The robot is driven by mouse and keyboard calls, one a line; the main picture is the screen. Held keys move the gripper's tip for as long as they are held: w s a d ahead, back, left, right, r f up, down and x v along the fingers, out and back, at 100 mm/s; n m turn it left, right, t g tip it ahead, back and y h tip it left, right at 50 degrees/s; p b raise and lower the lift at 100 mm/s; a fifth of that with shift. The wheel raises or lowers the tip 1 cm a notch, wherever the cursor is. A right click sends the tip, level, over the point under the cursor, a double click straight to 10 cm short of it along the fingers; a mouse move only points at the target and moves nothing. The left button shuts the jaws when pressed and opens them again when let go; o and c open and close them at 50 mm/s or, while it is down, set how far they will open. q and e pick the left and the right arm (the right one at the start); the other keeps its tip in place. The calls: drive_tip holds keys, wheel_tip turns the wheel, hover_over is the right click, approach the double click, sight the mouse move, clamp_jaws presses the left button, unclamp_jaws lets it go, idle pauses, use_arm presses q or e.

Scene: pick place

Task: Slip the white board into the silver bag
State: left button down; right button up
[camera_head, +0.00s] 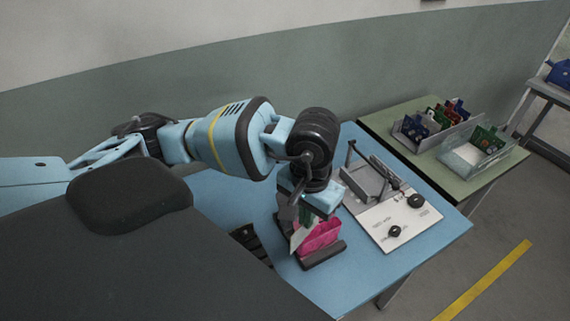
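My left gripper (306,212) points down over a dark holder (325,256) on the blue table. A small green piece shows at its fingers, but I cannot tell whether they grip it. A pale, whitish-silver pointed piece (301,236) stands just below the fingers, against a bright pink item (321,235) in the holder. I cannot tell whether the pale piece is the silver bag or a board. No white board can be told for sure; a white flat area (466,153) shows in the right bin at the back. My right gripper is not in view.
A white panel (392,219) with black knobs and a grey tray-like fixture (371,183) stand right of the gripper on the blue table (428,254). A green table (398,155) behind carries bins (411,141) of red, blue and green parts.

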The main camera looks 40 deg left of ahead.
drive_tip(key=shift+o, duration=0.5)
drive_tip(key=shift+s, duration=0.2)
use_arm(q)
drive_tip(key=w+a+f+n+p, duration=0.1)
drive_tip(key=w+a+n, duration=0.3)
drive_tip(key=n, duration=1.1)
drive_tip(key=w+a+f+n+p, duration=0.1)
drive_tip(key=w+a+n, duration=0.3)
drive_tip(key=n, duration=1.2)
drive_tip(key=shift+w+a+f+n, duration=0.25)
drive_tip(key=shift+w+f+n, duration=0.1)
drive_tip(key=shift+w, duration=0.85)
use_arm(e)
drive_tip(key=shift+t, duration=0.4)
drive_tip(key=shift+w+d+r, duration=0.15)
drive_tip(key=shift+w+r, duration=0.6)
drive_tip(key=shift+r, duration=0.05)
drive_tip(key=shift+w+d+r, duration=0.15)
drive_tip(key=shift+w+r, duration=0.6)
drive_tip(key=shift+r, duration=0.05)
use_arm(q)
drive_tip(key=shift+f, duration=0.1)
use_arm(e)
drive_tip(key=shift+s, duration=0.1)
